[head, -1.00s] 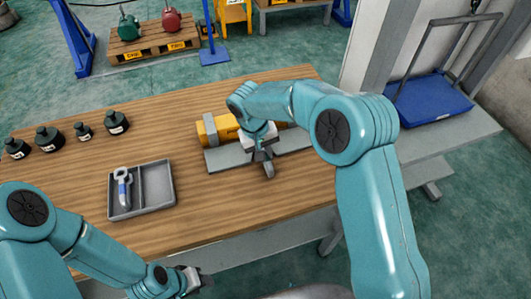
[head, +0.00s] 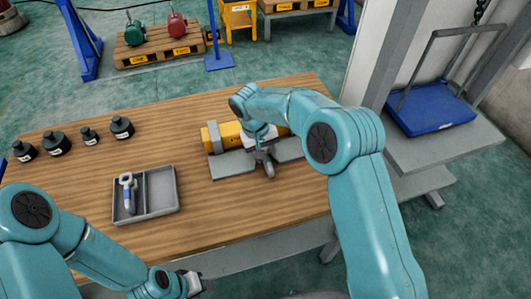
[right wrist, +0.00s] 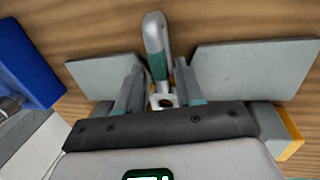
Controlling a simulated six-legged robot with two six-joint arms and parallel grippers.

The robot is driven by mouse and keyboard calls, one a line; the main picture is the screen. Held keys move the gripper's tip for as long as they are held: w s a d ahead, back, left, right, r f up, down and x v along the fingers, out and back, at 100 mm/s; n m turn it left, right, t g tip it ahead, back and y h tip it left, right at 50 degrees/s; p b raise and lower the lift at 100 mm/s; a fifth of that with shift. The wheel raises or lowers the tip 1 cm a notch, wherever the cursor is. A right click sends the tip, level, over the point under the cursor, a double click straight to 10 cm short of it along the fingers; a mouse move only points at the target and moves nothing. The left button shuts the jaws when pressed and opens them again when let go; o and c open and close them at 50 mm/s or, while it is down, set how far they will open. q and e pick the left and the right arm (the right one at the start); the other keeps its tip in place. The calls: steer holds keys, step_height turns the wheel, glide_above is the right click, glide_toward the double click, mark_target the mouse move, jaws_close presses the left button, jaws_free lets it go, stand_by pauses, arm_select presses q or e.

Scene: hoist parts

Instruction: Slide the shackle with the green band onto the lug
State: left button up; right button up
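The shackle with the green band (right wrist: 157,50) is a grey loop standing between the two fingers of my right gripper (right wrist: 160,88). The fingers appear closed on it, with its eye low between them. In the head view the right gripper (head: 264,157) is at the front of a yellow block (head: 222,136) with a grey strap, and the grey shackle end (head: 268,169) sticks out toward me. Grey plates (head: 232,165) lie on both sides of it. I cannot make out the lug; the gripper hides that spot. My left gripper (head: 194,283) is low at the front edge; its fingers are unclear.
A grey two-part tray (head: 161,191) holds a shackle with a blue band (head: 128,195) in its left compartment. Several dark weights (head: 56,143) stand at the table's left. A blue platform (head: 433,107) is off to the right. The tabletop between tray and plates is clear.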

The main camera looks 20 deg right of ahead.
stand_by(0.3)
steer(key=a+r, duration=0.1)
steer(key=r, duration=0.4)
steer(key=a+r, duration=0.1)
steer(key=r, duration=0.4)
steer(key=a+r, duration=0.1)
steer(key=r, duration=0.5)
steer(key=shift+w+a, duration=0.1)
